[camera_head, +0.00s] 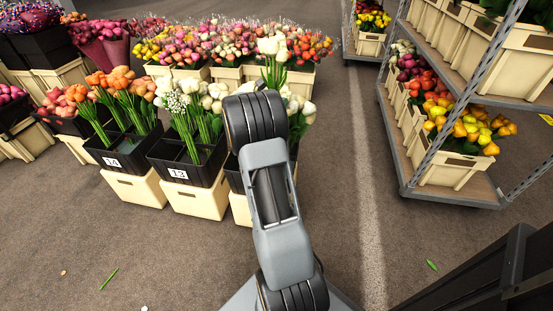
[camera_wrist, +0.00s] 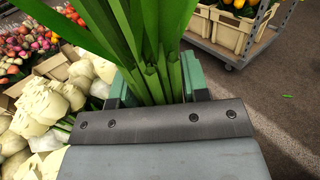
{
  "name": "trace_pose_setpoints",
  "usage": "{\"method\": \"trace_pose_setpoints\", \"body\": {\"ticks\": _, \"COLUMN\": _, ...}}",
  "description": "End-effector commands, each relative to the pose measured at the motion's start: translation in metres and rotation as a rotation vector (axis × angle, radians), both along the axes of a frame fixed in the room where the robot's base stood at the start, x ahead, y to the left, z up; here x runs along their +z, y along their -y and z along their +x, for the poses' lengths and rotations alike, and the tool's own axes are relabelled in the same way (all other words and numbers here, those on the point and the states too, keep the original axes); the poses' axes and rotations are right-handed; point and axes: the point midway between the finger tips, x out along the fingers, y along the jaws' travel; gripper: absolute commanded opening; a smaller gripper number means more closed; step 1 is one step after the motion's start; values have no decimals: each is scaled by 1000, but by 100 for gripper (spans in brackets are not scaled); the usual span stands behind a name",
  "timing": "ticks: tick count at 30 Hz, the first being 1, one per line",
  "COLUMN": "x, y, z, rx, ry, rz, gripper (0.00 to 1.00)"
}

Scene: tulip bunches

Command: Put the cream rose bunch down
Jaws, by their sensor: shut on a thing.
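The cream rose bunch (camera_head: 272,47) stands upright above the black crates in the head view, its pale heads up and its green stems below. In the wrist view its stems (camera_wrist: 150,45) pass between the jaws of my gripper (camera_wrist: 160,84), which is shut on them. The bunch's heads are out of the wrist view. In the head view my arm hides the gripper and the lower stems. Other cream bunches stand in the crate marked 13 (camera_head: 178,173) and in a crate to its right (camera_head: 234,180), mostly hidden by my arm.
A crate marked 14 (camera_head: 112,162) holds orange bunches at left. Cream-coloured crates with mixed flowers (camera_head: 228,75) stand behind. A wheeled rack (camera_head: 450,190) with yellow flowers is at right. Open floor (camera_head: 345,150) lies between, and a dark slatted thing (camera_head: 490,285) fills the lower right corner.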

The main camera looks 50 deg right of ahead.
Motion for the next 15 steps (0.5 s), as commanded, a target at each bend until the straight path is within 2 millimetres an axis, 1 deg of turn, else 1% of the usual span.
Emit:
{"method": "trace_pose_setpoints", "body": {"ticks": 1, "x": -21, "y": 0, "z": 0, "rx": 1, "ry": -5, "rz": 0, "gripper": 8}}
{"method": "trace_pose_setpoints", "body": {"ticks": 3, "x": -41, "y": 0, "z": 0, "rx": 0, "ry": -4, "rz": 0, "gripper": 8}}
{"method": "trace_pose_setpoints", "body": {"ticks": 5, "x": -58, "y": 0, "z": 0, "rx": -1, "ry": -4, "rz": 0, "gripper": 8}}
{"method": "trace_pose_setpoints", "body": {"ticks": 9, "x": -97, "y": 0, "z": 0, "rx": 1, "ry": -3, "rz": -1, "gripper": 8}}
{"method": "trace_pose_setpoints", "body": {"ticks": 12, "x": -123, "y": 0, "z": 0, "rx": 0, "ry": -2, "rz": -1, "gripper": 8}}
{"method": "trace_pose_setpoints", "body": {"ticks": 15, "x": -144, "y": 0, "z": 0, "rx": 0, "ry": -1, "rz": -1, "gripper": 8}}
